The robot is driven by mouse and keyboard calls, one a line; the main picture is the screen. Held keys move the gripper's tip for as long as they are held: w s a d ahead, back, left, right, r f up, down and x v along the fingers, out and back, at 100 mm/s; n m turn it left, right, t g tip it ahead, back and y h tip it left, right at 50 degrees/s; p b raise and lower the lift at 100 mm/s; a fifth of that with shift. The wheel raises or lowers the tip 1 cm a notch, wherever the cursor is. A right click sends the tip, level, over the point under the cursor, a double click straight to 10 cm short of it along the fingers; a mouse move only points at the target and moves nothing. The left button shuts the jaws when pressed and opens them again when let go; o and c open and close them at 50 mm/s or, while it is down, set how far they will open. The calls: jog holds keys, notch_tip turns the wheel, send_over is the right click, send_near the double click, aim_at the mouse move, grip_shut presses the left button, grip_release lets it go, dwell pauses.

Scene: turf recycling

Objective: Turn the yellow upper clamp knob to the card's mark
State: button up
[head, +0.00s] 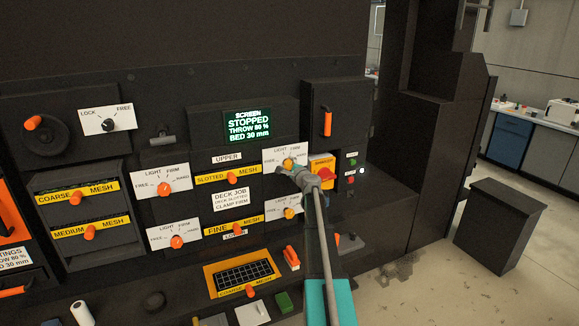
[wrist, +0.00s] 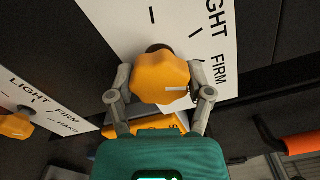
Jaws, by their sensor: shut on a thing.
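The yellow upper clamp knob (head: 289,163) sits on a white dial plate (head: 272,156) right of the UPPER label. My gripper (head: 301,174) is shut on this knob. In the wrist view the faceted knob (wrist: 160,74) is between my two grey fingers (wrist: 160,88), one on each side. The white line on the knob points roughly toward the word FIRM; my right finger hides part of the scale there. The card (head: 231,199) reads DECK JOB, DECK SLOTTED, CLAMP FIRM.
A lower yellow knob (head: 289,213) sits below on its own plate. A red and yellow emergency button (head: 321,174) is close on the right, with an orange handle (head: 327,123) above. The screen (head: 247,126) reads STOPPED.

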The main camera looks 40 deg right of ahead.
jog(key=shift+m, duration=0.9)
jog(key=o, duration=1.1)
jog(key=shift+o, duration=0.2)
jog(key=shift+s, duration=0.1)
jog(key=v, duration=1.1)
jog(key=shift+s, duration=0.35)
